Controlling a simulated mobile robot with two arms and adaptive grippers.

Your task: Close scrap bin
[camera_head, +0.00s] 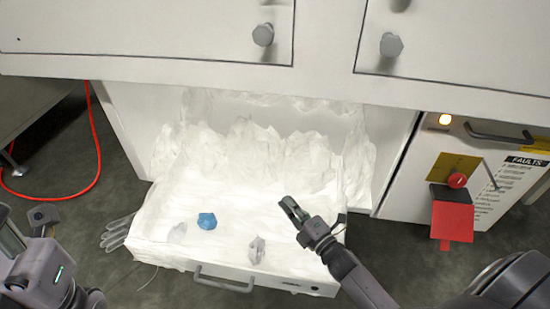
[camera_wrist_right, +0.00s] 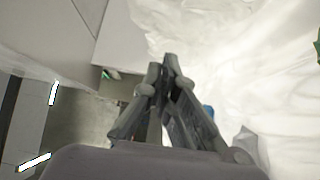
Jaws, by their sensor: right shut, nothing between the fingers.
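The scrap bin (camera_head: 165,252) is a white drawer pulled out from under the cabinet, heaped with white film (camera_head: 255,145). Its front bears a grey handle (camera_head: 222,285). A blue lump (camera_head: 207,220) and a grey crumpled piece (camera_head: 256,249) lie in it. A grey glove (camera_head: 117,233) shows beside its left side. My right gripper (camera_head: 288,205) is over the bin's right part, shut and empty; its fingertips meet in the right wrist view (camera_wrist_right: 170,65). My left arm is at the lower left, outside the bin; its gripper (camera_head: 12,238) is cut by the picture edge, so its opening is unclear.
White cabinet doors with grey knobs (camera_head: 263,35) hang above the bin. A red cable (camera_head: 97,150) lies on the dark floor at left.

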